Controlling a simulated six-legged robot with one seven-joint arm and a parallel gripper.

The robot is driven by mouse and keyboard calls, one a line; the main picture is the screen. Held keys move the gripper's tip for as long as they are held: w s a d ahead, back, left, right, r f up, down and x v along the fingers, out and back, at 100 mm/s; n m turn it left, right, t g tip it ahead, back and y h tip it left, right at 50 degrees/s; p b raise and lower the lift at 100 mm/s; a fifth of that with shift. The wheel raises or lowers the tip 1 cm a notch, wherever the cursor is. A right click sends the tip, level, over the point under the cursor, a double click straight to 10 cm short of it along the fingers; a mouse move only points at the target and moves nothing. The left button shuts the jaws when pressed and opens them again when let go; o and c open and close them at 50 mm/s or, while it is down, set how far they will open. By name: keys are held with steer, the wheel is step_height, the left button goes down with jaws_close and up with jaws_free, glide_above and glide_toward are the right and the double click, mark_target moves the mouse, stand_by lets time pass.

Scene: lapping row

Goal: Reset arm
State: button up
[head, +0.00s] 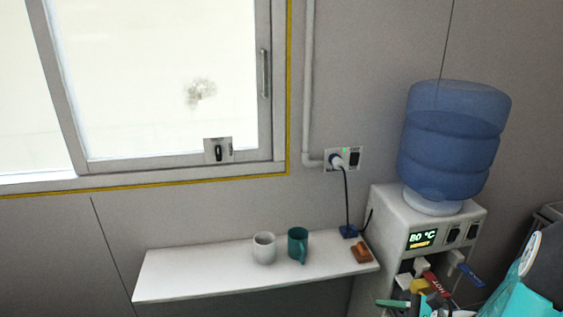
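Teal and white parts at the lower right edge look like part of my own arm. They overlap the lower right of the water dispenser. Small green, white and yellow pieces crowd the dispenser's tap area, and I cannot tell which of them, if any, belong to my gripper. No fingertips can be made out clearly, and nothing is seen held.
The dispenser (395,222) carries a blue bottle (452,140). A plug (338,161) sits in the wall outlet. A window (268,75) is left.

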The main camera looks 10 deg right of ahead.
steer(key=s+a+r+n+g+h, duration=0.2)
steer(key=a+r+n+g, duration=0.15)
steer(key=a+n, duration=0.25)
steer(key=s+a+r+n+g+h, duration=0.2)
steer(key=a+n+g, duration=0.2)
steer(key=a+n, duration=0.15)
steer(key=s+a+r+n+t+h, duration=0.1)
steer(key=s+r+n+t+h, duration=0.1)
steer(key=r+n, duration=0.3)
steer(key=s+a+r+n+t+h, duration=0.2)
steer(key=r+n+h, duration=0.2)
steer(key=r+n, duration=0.1)
steer(key=shift+s+a+r+n+h, duration=0.15)
steer(key=shift+s+a+n+h, duration=0.1)
steer(key=shift+s+n+h, duration=0.15)
